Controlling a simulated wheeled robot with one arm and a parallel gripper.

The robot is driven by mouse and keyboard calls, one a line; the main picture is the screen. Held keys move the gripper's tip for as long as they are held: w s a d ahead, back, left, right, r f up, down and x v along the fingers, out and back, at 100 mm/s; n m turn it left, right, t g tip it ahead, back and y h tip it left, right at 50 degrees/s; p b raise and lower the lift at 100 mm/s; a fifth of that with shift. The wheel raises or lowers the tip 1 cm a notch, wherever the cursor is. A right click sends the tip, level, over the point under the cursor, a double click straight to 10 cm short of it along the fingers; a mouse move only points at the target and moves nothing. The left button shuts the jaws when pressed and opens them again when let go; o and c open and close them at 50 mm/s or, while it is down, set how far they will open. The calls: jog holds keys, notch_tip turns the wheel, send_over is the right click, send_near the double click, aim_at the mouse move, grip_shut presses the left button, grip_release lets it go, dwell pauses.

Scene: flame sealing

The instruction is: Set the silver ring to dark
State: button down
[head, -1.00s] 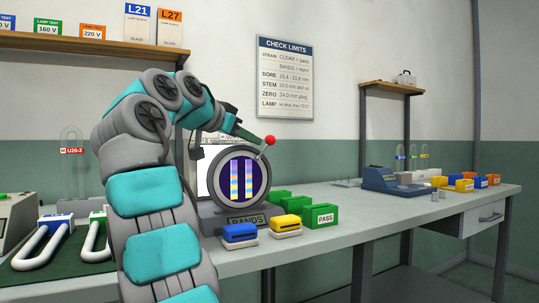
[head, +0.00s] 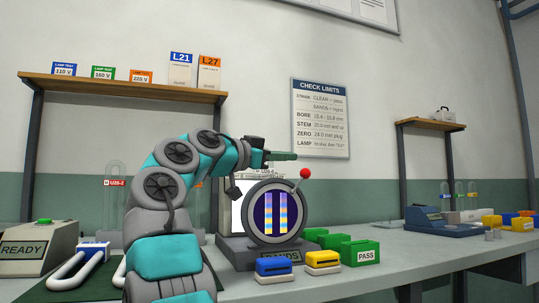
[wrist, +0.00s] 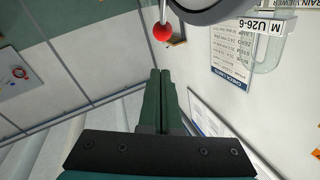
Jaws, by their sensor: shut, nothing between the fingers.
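The silver ring (head: 249,228) frames the round window of the strain viewer, which shows two coloured vertical bands on dark purple. A short lever with a red ball (head: 305,173) sticks out at the ring's upper right. A plate below reads BANDS (head: 281,256). My gripper (head: 297,156) is shut and empty, pointing right, just above the red ball in the head view; I see no clear contact. In the wrist view the shut fingers (wrist: 160,73) point at the red ball (wrist: 163,32), with part of the grey ring (wrist: 200,12) at the top edge.
Blue and yellow blocks (head: 323,262) and green PASS bins (head: 361,253) stand in front of and right of the viewer. A glass tube labelled U26-6 (wrist: 270,50) is near the viewer. A READY box (head: 28,247) stands left. The bench at right is partly clear.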

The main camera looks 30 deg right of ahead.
aim_at(307, 171)
jog(key=d+f, duration=0.1)
jog(key=w+d+f+b, duration=0.1)
jog(key=d, duration=0.1)
jog(key=shift+w+d+f, duration=0.1)
jog(key=shift+d+f, duration=0.15)
jog(key=shift+d, duration=0.05)
jog(key=shift+d+r, duration=0.15)
jog(key=d+f+y+p, duration=0.1)
jog(key=p, duration=0.2)
jog(key=shift+d+m+y, duration=0.15)
jog(key=shift+m+y, duration=0.15)
dwell(0.4)
jog(key=shift+s, duration=0.2)
